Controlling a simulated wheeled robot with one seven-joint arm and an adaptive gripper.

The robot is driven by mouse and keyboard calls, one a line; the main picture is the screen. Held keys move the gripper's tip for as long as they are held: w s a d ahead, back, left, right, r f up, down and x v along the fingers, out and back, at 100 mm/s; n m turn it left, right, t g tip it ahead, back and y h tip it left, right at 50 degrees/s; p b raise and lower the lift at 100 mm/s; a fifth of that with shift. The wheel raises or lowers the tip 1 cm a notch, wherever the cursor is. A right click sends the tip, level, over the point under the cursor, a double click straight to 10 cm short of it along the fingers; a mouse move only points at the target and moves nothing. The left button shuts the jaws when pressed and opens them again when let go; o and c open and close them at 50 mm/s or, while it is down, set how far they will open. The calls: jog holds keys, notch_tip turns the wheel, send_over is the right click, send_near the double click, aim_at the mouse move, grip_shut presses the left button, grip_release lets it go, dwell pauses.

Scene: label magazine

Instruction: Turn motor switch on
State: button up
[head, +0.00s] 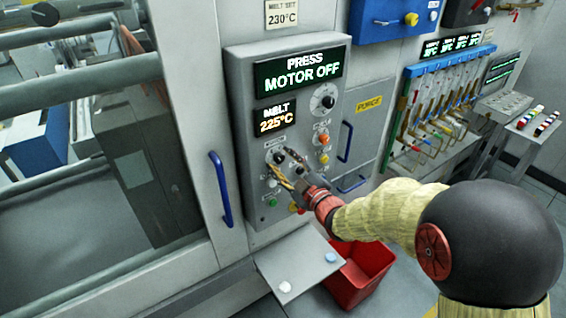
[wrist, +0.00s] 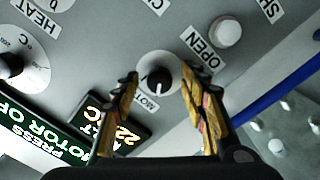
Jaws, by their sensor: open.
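The motor switch is a small dark knob on a pale round plate, with a partly hidden label reading "MOT", in the wrist view (wrist: 158,82). In the head view a dark knob on a pale plate, likely this switch (head: 278,157), sits at the lower left of the grey control panel (head: 243,95). The panel's display (head: 302,76) reads "PRESS MOTOR OFF". My gripper (head: 285,169) is open in front of the panel. In the wrist view its fingers (wrist: 160,84) stand on either side of the knob, apart from each other; whether they touch it I cannot tell.
A white button (wrist: 227,33) labelled OPEN is close to the right finger. A second display (head: 275,119) reads MELT 225°C. A blue door handle (head: 220,188) is left of the panel. A grey shelf (head: 298,265) and red bin (head: 361,275) are below.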

jog(key=shift+c, duration=1.4)
jog(key=c, duration=0.8)
grip_shut()
